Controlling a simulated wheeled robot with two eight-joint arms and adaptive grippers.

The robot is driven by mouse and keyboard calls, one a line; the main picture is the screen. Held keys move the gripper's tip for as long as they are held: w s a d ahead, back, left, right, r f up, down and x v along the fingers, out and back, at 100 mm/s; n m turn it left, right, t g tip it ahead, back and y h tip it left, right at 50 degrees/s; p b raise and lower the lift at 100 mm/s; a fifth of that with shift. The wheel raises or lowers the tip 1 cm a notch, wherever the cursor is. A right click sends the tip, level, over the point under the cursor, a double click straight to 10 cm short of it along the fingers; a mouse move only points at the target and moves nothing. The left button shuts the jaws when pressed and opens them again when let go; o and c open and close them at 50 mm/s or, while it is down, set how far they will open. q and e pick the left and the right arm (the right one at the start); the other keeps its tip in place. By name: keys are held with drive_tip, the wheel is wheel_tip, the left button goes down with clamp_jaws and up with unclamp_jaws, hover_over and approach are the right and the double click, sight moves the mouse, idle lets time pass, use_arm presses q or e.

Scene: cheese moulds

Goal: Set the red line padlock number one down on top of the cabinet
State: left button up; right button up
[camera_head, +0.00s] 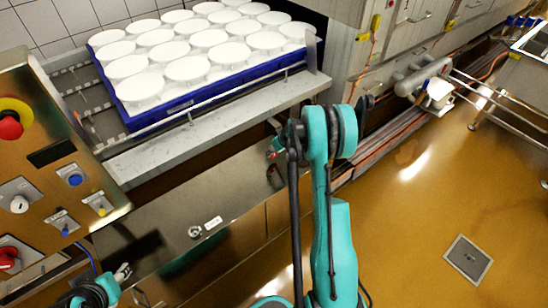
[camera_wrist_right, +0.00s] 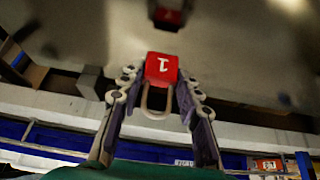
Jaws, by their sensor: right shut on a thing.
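The red padlock (camera_wrist_right: 161,68) bears a white number 1 and has a metal shackle. In the right wrist view it sits between the fingertips of my right gripper (camera_wrist_right: 160,85), which is shut on it. In the head view my right gripper (camera_head: 276,143) is mostly hidden behind its teal arm, with a small red bit of the padlock showing. A brushed steel cabinet (camera_head: 150,210) lies below and left of it; I cannot tell whether the padlock touches it. My left gripper (camera_head: 122,272) is partly visible at the lower left, its opening unclear.
A blue tray (camera_head: 210,97) of white moulds stands on the conveyor behind the steel. A control panel (camera_head: 50,165) with red and blue buttons is at the left. Pipes and a rail (camera_head: 480,90) run at the right. The brown floor (camera_head: 430,200) is open.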

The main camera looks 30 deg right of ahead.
wheel_tip(320, 180, down, 3)
drive_tip(key=shift+b, duration=0.55)
drive_tip(key=shift+r, duration=0.15)
drive_tip(key=o, duration=1.2)
drive_tip(key=shift+c, duration=0.2)
